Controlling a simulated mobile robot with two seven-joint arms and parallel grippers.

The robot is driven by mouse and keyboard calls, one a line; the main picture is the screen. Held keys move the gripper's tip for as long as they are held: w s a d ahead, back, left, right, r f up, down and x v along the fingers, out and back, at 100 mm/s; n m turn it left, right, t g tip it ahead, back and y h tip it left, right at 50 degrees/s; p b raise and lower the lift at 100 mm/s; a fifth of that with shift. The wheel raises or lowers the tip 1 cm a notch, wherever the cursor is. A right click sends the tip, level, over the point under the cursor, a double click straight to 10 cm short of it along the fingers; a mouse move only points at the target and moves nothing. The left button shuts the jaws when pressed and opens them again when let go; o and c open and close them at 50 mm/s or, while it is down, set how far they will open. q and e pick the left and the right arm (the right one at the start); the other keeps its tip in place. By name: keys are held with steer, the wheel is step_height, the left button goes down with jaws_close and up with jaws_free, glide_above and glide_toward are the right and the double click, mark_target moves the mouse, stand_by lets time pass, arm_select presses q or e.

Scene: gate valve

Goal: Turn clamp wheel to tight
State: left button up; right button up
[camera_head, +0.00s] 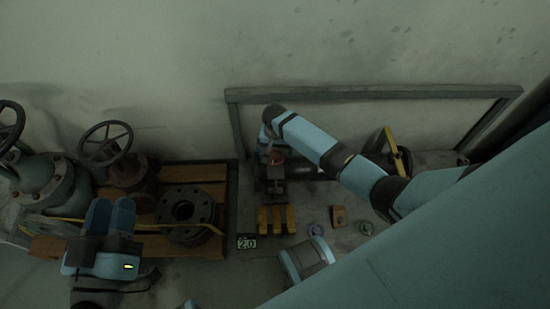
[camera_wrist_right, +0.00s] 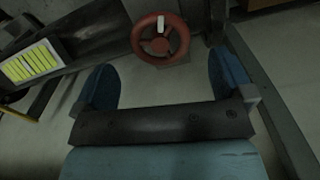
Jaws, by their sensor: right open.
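The clamp wheel is a red handwheel (camera_wrist_right: 180,40) with spokes and a pale mark on its upper rim, at the top middle of the right wrist view. In the head view my right gripper (camera_head: 267,142) is small and partly hidden. My left gripper (camera_head: 110,215) is at the lower left, fingers side by side, with nothing visible between them.
A dark pipe (camera_wrist_right: 100,35) with a yellow striped label lies left of the wheel. Large valves with dark handwheels (camera_head: 105,144) and a flange (camera_head: 185,212) stand on a wooden pallet (camera_head: 205,176) at left. Yellow blocks (camera_head: 276,219) and a "2.0" marker (camera_head: 247,242) are on the floor. A metal frame (camera_head: 370,93) lines the wall.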

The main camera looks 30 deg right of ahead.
mark_target(275, 157)
steer(key=shift+f+b, duration=0.65)
steer(key=shift+f, duration=1.25)
arm_select(q)
step_height(275, 157, down, 3)
steer(key=shift+w+d+r+g, duration=0.1)
steer(key=shift+g, duration=0.5)
